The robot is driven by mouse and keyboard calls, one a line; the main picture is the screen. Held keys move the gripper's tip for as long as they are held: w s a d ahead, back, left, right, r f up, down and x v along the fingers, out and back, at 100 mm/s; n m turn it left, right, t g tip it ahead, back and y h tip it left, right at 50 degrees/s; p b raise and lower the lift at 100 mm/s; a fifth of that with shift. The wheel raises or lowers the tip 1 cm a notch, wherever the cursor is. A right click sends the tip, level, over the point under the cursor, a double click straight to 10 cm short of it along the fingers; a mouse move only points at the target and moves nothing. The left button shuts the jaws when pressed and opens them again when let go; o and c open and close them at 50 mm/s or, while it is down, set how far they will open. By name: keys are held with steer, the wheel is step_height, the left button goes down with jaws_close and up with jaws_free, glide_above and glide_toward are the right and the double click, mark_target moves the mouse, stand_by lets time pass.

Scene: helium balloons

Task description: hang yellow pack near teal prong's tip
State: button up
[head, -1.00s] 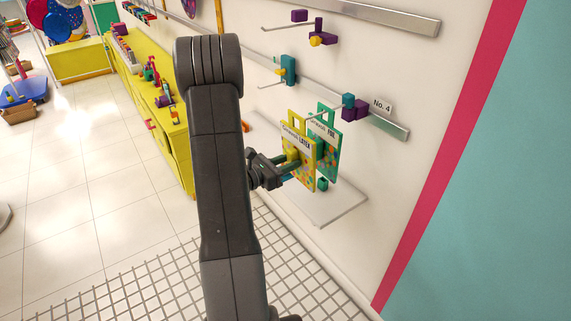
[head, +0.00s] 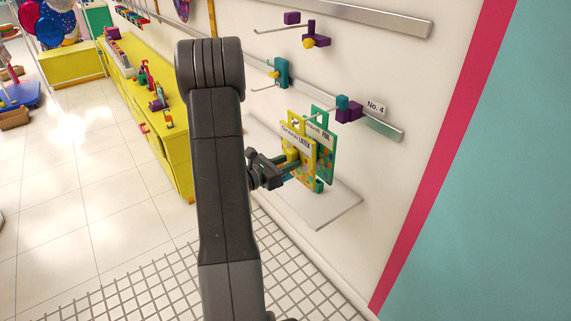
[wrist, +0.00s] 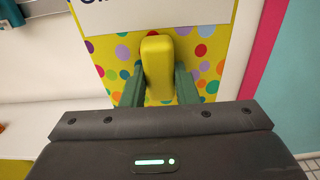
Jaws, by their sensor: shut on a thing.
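My gripper (head: 284,163) is shut on the yellow tab (wrist: 157,68) of the yellow pack (head: 297,168). The pack is dotted, with a white "LATEX" label and a handle-like top opening; it hangs upright. In the wrist view the yellow pack (wrist: 205,50) fills the top middle, between green fingers. A prong with a teal block (head: 342,102) and purple block sticks out from the rail by the "No. 4" tag. Its outer end is at the yellow pack's top; I cannot tell whether it passes through the opening. A teal "FOIL" pack (head: 326,160) is close behind, towards the wall.
A second teal-block prong (head: 281,72) is up and left on the rail (head: 378,124). A purple prong (head: 316,38) is higher. A pale shelf (head: 335,208) juts out below the packs. Yellow cabinets (head: 160,125) stand left; the tiled floor is open.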

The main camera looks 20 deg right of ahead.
steer(key=shift+w+d, duration=0.15)
steer(key=shift+d, duration=0.25)
steer(key=shift+b+x, duration=0.35)
steer(key=shift+x, duration=0.75)
steer(key=shift+f+b, duration=0.75)
steer(key=shift+b, duration=0.4)
stand_by(0.4)
steer(key=o, duration=1.1)
steer(key=shift+b+v, duration=0.55)
steer(key=shift+v, duration=3.5)
steer(key=shift+d, duration=0.15)
